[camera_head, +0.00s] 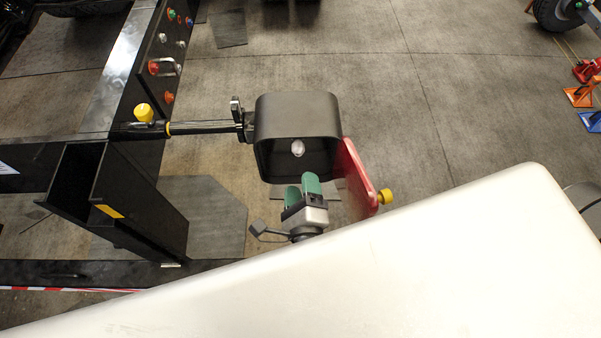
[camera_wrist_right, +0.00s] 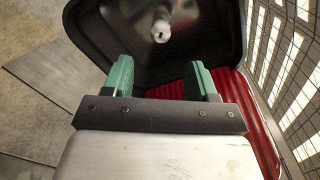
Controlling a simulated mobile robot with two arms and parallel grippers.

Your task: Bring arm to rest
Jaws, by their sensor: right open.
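My right gripper (camera_head: 302,190) has green fingers and is at the front opening of a black box-like housing (camera_head: 297,108). In the right wrist view the two green fingers (camera_wrist_right: 162,80) stand apart with nothing between them. A small pale knob (camera_head: 297,148) sits inside the housing, ahead of the fingers; it also shows in the right wrist view (camera_wrist_right: 161,30). Whether the fingertips touch the housing is unclear. My left gripper is not in view.
A red panel (camera_head: 358,178) with a yellow knob (camera_head: 385,196) stands close right of the gripper. A black rod (camera_head: 205,127) joins the housing to the black chassis frame (camera_head: 145,215) at left. Open floor (camera_head: 450,100) lies to the right.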

